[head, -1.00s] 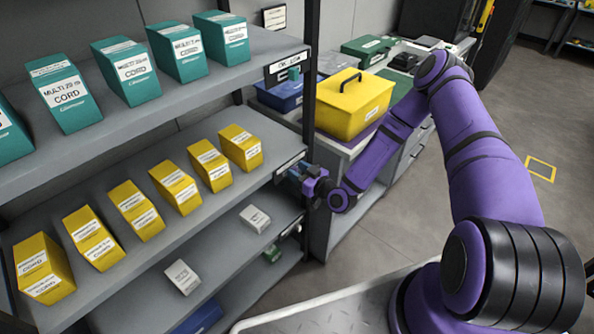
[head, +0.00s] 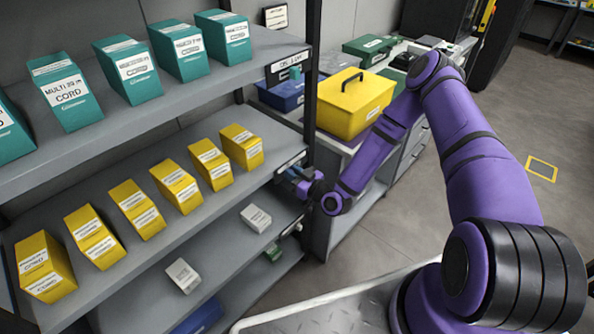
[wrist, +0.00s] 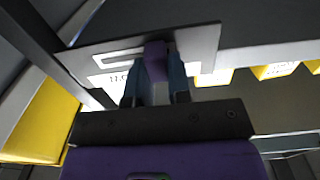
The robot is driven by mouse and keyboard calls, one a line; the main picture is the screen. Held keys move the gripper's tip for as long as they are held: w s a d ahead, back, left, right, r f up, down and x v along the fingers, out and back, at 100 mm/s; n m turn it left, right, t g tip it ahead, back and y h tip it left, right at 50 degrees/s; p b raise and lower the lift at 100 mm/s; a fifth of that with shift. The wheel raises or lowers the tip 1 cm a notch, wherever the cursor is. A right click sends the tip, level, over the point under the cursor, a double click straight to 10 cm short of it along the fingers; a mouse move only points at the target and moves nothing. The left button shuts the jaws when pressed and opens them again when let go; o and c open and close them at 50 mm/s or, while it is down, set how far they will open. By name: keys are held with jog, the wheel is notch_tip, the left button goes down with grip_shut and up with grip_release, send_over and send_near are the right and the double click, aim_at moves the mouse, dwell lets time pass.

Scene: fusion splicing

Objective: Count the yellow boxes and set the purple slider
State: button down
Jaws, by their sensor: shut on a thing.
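Several yellow boxes (head: 134,208) with white labels stand in a row on the middle shelf; some also show in the wrist view (wrist: 275,71). A scale plate (wrist: 105,59) with a slot and a white label sits on that shelf's front edge, near its right end. The purple slider (wrist: 156,61) is on this plate, between my blue fingers. My gripper (wrist: 156,90) is shut on the slider. In the head view my gripper (head: 297,179) is at the shelf's right end, and the slider is hidden there. The reading on the plate is partly covered and too blurred to tell.
Teal boxes (head: 126,72) stand on the upper shelf (head: 165,105), which has its own plate (head: 289,66). White boxes (head: 184,275) lie on the lower shelf. A yellow toolbox (head: 352,105) stands on the counter right of the black shelf post (head: 310,85). Floor to the right is clear.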

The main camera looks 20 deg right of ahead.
jog(key=c, duration=1)
grip_release()
jog(key=shift+s+a, duration=0.15)
jog(key=shift+c, duration=0.2)
jog(key=v, duration=1)
jog(key=shift+s+d, duration=0.2)
jog(key=shift+s, duration=0.1)
